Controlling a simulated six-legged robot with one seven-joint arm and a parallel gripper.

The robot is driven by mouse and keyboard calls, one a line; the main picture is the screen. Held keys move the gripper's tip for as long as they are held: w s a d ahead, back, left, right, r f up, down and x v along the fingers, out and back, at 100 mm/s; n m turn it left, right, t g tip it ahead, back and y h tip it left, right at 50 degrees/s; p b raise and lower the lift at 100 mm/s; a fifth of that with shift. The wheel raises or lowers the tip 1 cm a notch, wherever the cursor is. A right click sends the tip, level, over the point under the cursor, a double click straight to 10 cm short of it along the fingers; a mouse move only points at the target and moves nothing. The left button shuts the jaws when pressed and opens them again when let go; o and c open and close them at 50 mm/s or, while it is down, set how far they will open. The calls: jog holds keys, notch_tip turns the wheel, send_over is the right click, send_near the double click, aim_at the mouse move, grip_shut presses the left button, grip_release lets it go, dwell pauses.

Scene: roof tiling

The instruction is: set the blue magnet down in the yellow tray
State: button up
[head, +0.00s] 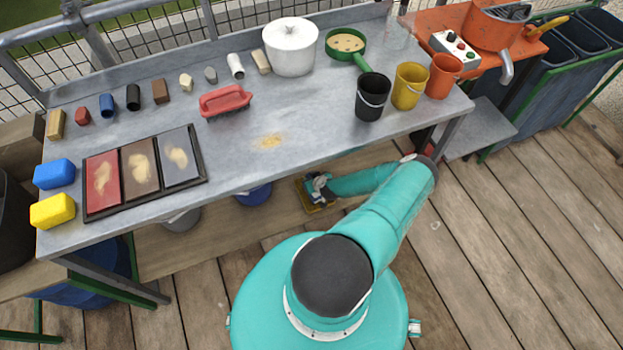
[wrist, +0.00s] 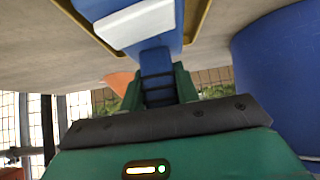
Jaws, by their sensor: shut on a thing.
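My gripper (head: 321,187) reaches down beneath the front edge of the workbench in the head view. In the wrist view my gripper (wrist: 158,88) is shut on the blue magnet (wrist: 162,48), a blue body with a pale white block on it. The yellow tray (head: 317,210) lies low below the bench, right at my gripper. Its yellow walls (wrist: 197,20) show on both sides of the magnet in the wrist view. The magnet is over or within the tray; I cannot tell whether it touches the tray's floor.
A blue bucket (head: 254,195) stands left of the tray and fills the right of the wrist view (wrist: 280,75). A grey bucket (head: 181,220) is further left. The grey workbench (head: 310,120) overhangs them, with sponges, a brush, pots and cups on top.

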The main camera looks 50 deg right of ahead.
dwell(0.3)
jog(key=o, duration=1)
jog(key=shift+f, duration=0.1)
jog(key=v, duration=1.3)
jog(key=shift+s+r, duration=0.3)
